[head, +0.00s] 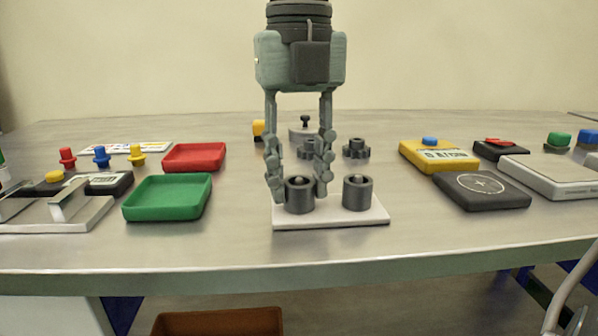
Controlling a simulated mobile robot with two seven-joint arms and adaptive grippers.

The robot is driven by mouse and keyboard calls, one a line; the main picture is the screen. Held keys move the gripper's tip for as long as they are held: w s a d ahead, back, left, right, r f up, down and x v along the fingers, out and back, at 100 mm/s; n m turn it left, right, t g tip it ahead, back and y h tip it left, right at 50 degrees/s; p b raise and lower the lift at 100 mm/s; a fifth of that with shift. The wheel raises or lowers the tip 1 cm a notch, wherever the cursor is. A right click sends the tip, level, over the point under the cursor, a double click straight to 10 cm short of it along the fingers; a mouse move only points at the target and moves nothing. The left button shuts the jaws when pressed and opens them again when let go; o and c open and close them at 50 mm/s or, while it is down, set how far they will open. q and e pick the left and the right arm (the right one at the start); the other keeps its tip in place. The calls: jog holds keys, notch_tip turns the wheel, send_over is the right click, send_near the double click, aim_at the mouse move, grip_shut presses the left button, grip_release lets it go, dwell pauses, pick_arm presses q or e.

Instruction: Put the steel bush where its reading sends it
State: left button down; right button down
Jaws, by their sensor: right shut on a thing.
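Two dark grey cylindrical bushes with open bores stand upright on a white plate near the table's front edge. My right gripper (299,190) comes down from above and is shut on the left bush (299,200), with a finger on each side of it. That bush appears to be still at the plate. The right bush (357,193) stands free beside it. The white plate (330,219) is bare along its front. A yellow meter (438,155) with a blue button has a display whose reading I cannot make out. My left gripper is not in view.
A green tray (167,203) and a red tray (194,157) are empty at left. A metal fixture (62,212) and a small display unit (105,182) lie further left. Dark gears (356,148) stand behind. A black pad (482,190) and pale scale (555,175) are right. A brown bin (217,322) is below.

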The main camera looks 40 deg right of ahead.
jog(key=c, duration=1)
grip_release()
jog(key=o, duration=0.4)
jog(key=shift+r+p, duration=2.6)
jog(key=shift+r, duration=0.9)
